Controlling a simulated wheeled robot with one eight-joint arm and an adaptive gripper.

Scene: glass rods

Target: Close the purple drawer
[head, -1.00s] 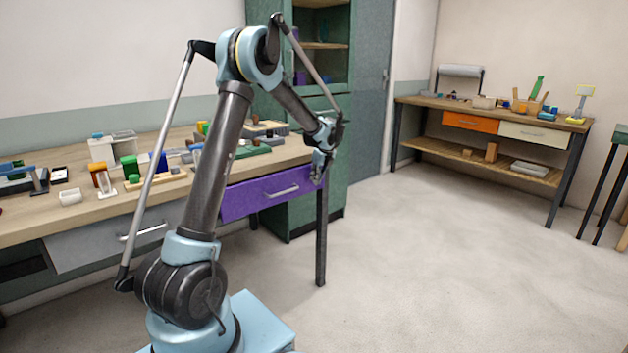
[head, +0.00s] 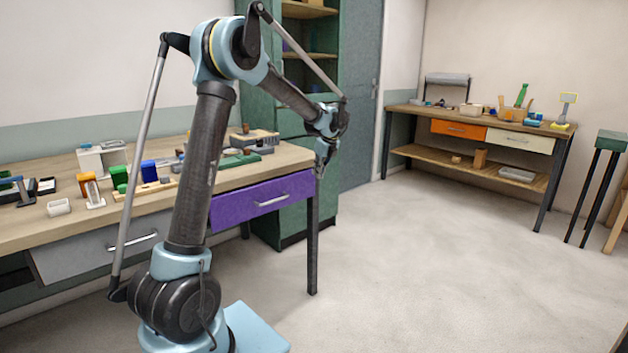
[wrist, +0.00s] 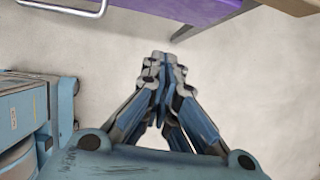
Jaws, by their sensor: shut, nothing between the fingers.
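The purple drawer (head: 240,208), with a silver bar handle (head: 270,202), sits under the right end of the wooden workbench. Its front looks close to the tabletop edge; I cannot tell exactly how far out it stands. A purple strip of it shows at the top of the wrist view (wrist: 185,9). My gripper (head: 320,172) is by the right end of the drawer, near the bench corner, apart from the handle. In the wrist view my gripper (wrist: 164,62) has its fingers together, with bare floor beyond and nothing between them.
A grey drawer (head: 85,253) is under the bench's left part. The workbench top (head: 235,176) holds several blocks and tools. A bench leg (head: 312,245) stands below the corner, with a green cabinet (head: 295,225) behind. Open floor (head: 420,270) lies to the right.

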